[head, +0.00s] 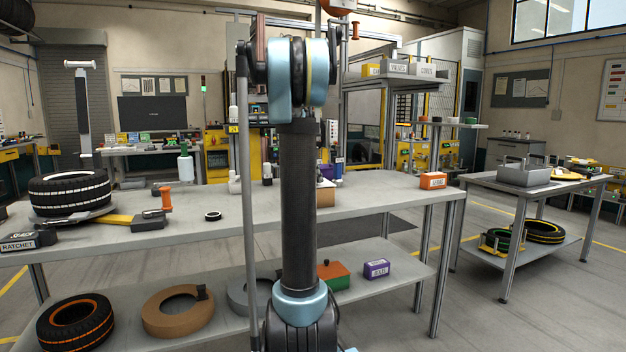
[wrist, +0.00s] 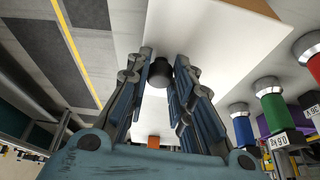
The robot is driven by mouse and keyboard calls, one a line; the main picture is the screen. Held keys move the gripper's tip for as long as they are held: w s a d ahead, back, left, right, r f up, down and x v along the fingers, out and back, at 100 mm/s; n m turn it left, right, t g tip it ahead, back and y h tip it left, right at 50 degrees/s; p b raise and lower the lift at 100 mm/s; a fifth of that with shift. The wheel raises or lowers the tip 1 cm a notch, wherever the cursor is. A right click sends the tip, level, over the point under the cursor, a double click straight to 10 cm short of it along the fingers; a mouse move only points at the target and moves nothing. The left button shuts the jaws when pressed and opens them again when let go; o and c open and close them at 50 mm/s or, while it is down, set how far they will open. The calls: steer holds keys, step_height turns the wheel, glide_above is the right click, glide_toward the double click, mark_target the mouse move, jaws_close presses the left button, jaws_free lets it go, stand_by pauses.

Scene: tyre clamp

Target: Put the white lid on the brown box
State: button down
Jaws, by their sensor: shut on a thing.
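My gripper (wrist: 160,85) is shut on a dark round knob (wrist: 160,72), which I take to be the knob of the white lid. The brown box (head: 325,196) stands on the workbench, partly behind my arm in the head view. A brown side also shows at the top edge of the wrist view (wrist: 252,6), beside the pale surface. In the head view my arm hides the gripper and lid. Whether the lid touches the box cannot be told.
Blue (wrist: 243,128), green (wrist: 272,110) and red (wrist: 311,62) capped containers stand close on the right in the wrist view. An orange box (head: 433,181) sits at the workbench's (head: 385,186) right end. A tyre (head: 70,192) and tools lie at its left.

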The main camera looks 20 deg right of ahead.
steer(key=c, duration=1.3)
jaws_free()
steer(key=v, duration=1.2)
steer(key=s+a+f+n+y, duration=0.1)
steer(key=s+a+f+n, duration=0.5)
steer(key=s+f, duration=0.5)
steer(key=s+a+f+n+t+y, duration=0.1)
steer(key=s+a+f+n, duration=0.5)
steer(key=s+f, duration=0.6)
steer(key=s+a+f+n+t+y, duration=0.1)
steer(key=s+a+f+n+y, duration=0.1)
steer(key=s+a+f+n, duration=0.5)
steer(key=shift+s+a+f+y, duration=0.15)
steer(key=shift+s+f, duration=1.2)
steer(key=shift+s, duration=0.3)
steer(key=shift+s+a+f+y, duration=0.15)
steer(key=shift+s+f, duration=1.15)
steer(key=shift+s, duration=0.3)
